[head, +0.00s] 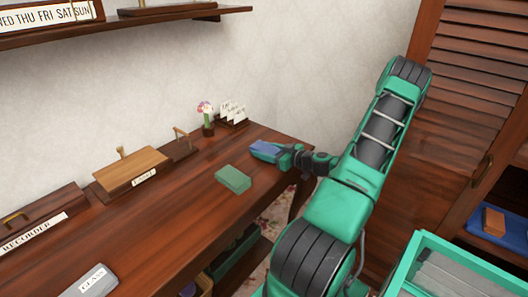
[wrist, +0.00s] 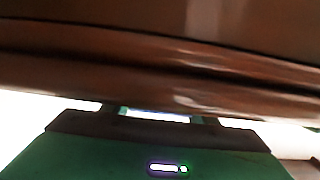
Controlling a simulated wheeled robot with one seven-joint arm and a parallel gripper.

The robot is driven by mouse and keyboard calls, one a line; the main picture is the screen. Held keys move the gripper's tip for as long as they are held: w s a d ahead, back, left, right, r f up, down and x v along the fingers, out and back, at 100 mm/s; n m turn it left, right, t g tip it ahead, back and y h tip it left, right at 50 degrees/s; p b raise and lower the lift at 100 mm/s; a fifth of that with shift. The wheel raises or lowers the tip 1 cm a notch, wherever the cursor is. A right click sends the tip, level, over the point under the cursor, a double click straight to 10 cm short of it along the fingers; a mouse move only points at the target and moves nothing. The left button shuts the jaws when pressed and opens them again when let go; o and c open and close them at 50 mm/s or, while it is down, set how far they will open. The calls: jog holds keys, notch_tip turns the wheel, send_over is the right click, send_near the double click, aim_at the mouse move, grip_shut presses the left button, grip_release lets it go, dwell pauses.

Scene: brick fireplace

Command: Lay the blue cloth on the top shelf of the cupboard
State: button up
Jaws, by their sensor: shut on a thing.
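The folded blue cloth (head: 265,146) is held at the far right end of the wooden desk. My gripper (head: 260,153) is shut on it, at or just above the desk top; I cannot tell whether the cloth touches the wood. In the wrist view, a pale bluish strip (wrist: 155,116), probably the cloth, shows between my fingers, with brown wood close in front. The cupboard (head: 455,110) stands at the right with a louvred door. Part of its inside shows at the right edge, with a brown block on a blue thing (head: 495,230). Its top shelf is not clearly visible.
A folded green thing (head: 233,179) lies on the desk (head: 190,210) left of my gripper. A small flower vase (head: 207,120), a card rack (head: 232,113) and a wooden box (head: 131,170) stand along the wall. A wall shelf (head: 130,20) hangs above. A teal-rimmed bin (head: 440,243) is at lower right.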

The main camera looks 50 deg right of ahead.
jog(key=o, duration=1.1)
jog(key=shift+f, duration=0.1)
jog(key=shift+d, duration=0.1)
